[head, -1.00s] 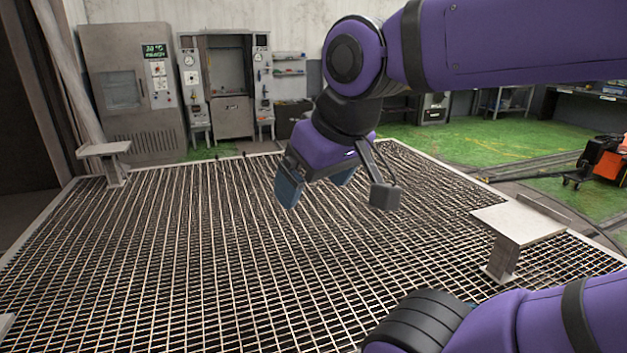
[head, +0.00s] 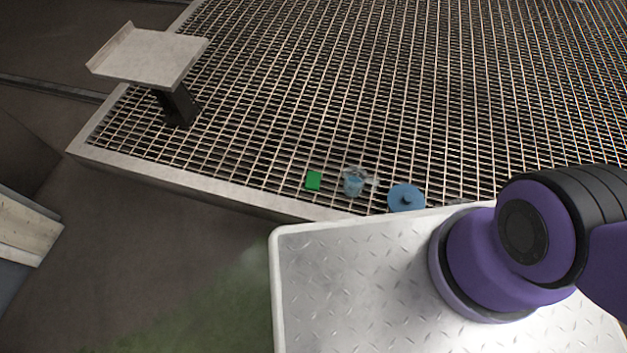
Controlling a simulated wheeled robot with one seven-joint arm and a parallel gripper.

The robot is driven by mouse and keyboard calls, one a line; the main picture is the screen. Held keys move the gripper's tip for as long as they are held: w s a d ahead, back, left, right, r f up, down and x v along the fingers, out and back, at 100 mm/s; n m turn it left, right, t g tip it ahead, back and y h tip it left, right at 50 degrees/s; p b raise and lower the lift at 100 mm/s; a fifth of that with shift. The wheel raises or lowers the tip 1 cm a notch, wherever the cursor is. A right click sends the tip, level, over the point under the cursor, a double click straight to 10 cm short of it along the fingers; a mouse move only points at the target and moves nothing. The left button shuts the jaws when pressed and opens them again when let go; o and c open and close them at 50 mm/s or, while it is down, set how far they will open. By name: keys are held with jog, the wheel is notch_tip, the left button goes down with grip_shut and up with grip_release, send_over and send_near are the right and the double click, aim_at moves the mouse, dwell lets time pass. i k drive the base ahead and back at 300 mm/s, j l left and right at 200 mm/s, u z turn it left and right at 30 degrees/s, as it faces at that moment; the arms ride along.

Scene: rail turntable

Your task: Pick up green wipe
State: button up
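The green wipe (head: 313,180) is a small flat green piece in the head view, lying on the metal grating near its front edge. A clear container with something blue inside (head: 354,182) stands just to its right. My gripper is outside the present head view, so its fingers and its distance from the wipe cannot be seen.
A blue round object with a dark knob (head: 406,198) is further right on the grating (head: 260,120). A pale pedestal (head: 150,58) stands at the upper left. My diamond-plate base deck fills the lower right. Open grating lies beyond the wipe.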

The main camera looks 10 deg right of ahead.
aim_at(312, 180)
jog(key=z, duration=0.45)
jog(key=k+z, duration=0.1)
jog(key=z, duration=0.35)
jog(key=l+z, duration=0.1)
jog(key=z, duration=0.35)
jog(key=k+z, duration=0.1)
jog(key=z, duration=0.35)
jog(key=l+z, duration=0.1)
jog(key=z, duration=0.35)
jog(key=u, duration=2.6)
jog(key=i+j+z, duration=0.3)
jog(key=j, duration=0.2)
jog(key=i+j+z, duration=0.1)
jog(key=j+z, duration=0.15)
jog(key=j, duration=0.25)
jog(key=i+j+z, duration=0.1)
jog(key=j+z, duration=0.2)
jog(key=j, duration=0.2)
jog(key=j+z, duration=0.25)
jog(key=j, duration=0.35)
jog(key=i, duration=0.05)
